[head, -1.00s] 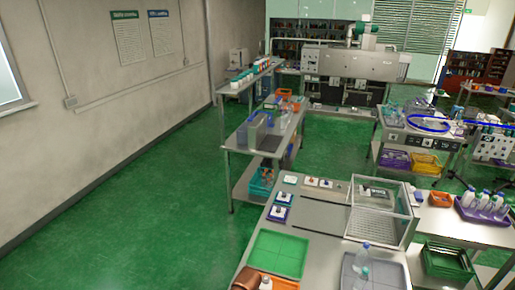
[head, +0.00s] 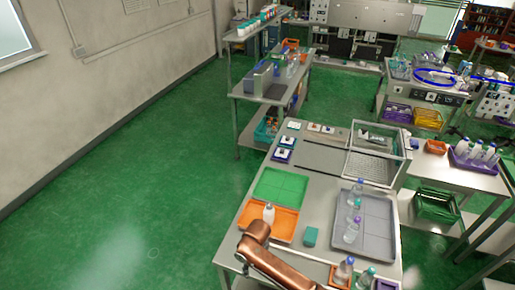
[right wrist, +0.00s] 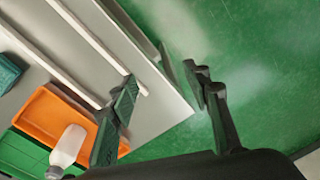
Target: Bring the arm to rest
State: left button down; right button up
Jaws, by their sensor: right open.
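My right gripper (right wrist: 160,76) shows in the right wrist view, with its two dark fingers spread apart and nothing between them. It is over the table's edge, with the green floor beyond. In the head view my copper-coloured right arm reaches in from the bottom, by the table's near left part; I cannot make out the fingers there. The orange tray (head: 284,228) with a white bottle (head: 268,213) is just beyond the arm; tray (right wrist: 50,103) and bottle (right wrist: 66,150) also show in the right wrist view, left of the fingers. My left gripper is not in view.
A green tray (head: 280,186), a grey tray (head: 375,207) with several bottles and a teal block (head: 311,236) are on the table. An orange holder (head: 342,272) with a bottle is near the front. A clear-walled case (head: 376,150) stands behind. Floor left of the table is free.

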jog(key=s+d+r+m+t+h, duration=0.1)
jog(key=s+d+m, duration=0.2)
jog(key=s+d, duration=0.8)
jog(key=s+d+m+t, duration=0.1)
jog(key=s+d+m, duration=0.35)
jog(key=d, duration=0.95)
jog(key=s+d+r+m+t+h, duration=0.1)
jog(key=s+d+m+t, duration=0.1)
jog(key=s+d, duration=1)
notch_tip(320, 180, down, 36)
jog(key=w+g+b, duration=0.1)
jog(key=b, duration=0.7)
pick_arm(q)
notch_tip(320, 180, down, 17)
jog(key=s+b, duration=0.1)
jog(key=b, duration=0.7)
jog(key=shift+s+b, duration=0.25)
jog(key=shift+b, duration=0.15)
pick_arm(e)
jog(key=s+f+n+g, duration=0.1)
jog(key=s+f, duration=0.9)
jog(key=f, duration=0.4)
jog(key=s+a+f+g+y, duration=0.1)
jog(key=s+f, duration=0.9)
jog(key=f, duration=0.5)
jog(key=shift+s+n, duration=0.35)
